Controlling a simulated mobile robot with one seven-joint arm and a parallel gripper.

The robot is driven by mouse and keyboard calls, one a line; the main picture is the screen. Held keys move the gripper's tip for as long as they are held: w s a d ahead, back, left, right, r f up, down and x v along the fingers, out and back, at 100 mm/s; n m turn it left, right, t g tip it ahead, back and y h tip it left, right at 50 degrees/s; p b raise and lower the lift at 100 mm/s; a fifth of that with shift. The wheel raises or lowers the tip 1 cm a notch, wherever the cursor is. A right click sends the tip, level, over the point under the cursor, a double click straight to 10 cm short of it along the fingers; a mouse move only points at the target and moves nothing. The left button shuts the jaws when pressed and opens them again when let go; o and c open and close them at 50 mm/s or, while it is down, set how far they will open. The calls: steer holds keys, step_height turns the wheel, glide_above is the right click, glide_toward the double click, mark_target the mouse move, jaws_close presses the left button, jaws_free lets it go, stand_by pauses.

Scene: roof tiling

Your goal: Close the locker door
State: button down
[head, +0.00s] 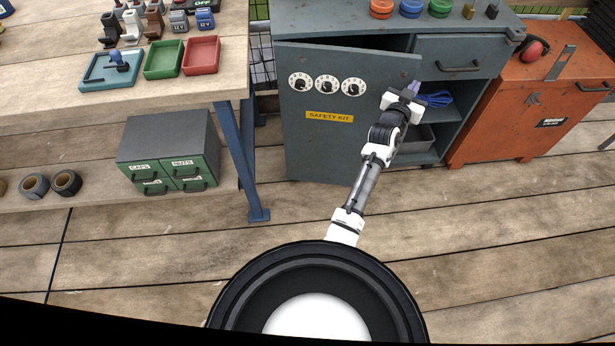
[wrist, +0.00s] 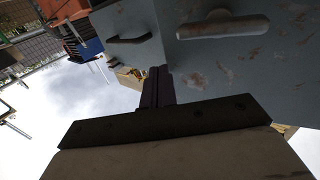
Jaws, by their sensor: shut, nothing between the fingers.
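The grey-blue locker door (head: 335,135) carries three white dials and a yellow "SAFETY KIT" label. It stands ajar, with a dark gap along its top edge and the shelves to its right exposed. My gripper (head: 414,85) is shut and empty at the door's upper right edge, in front of the open shelf space. I cannot tell whether it touches the door. In the wrist view my shut gripper fingers (wrist: 157,86) point towards grey-blue, rust-spotted metal with a handle (wrist: 222,25). The door's own handle cannot be made out in the head view.
A drawer (head: 458,60) sits above the open shelves, which hold blue cable (head: 436,99) and a grey bin (head: 418,138). An orange cabinet (head: 535,105) stands to the right. A workbench (head: 225,80) stands to the left. Plank floor in front of the locker is clear.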

steer(key=shift+w+d+b, duration=0.15)
steer(key=shift+w+b, duration=0.4)
steer(key=shift+w, duration=0.85)
steer(key=shift+w+d+b, duration=0.15)
steer(key=shift+w+b, duration=0.35)
steer(key=shift+w, duration=0.85)
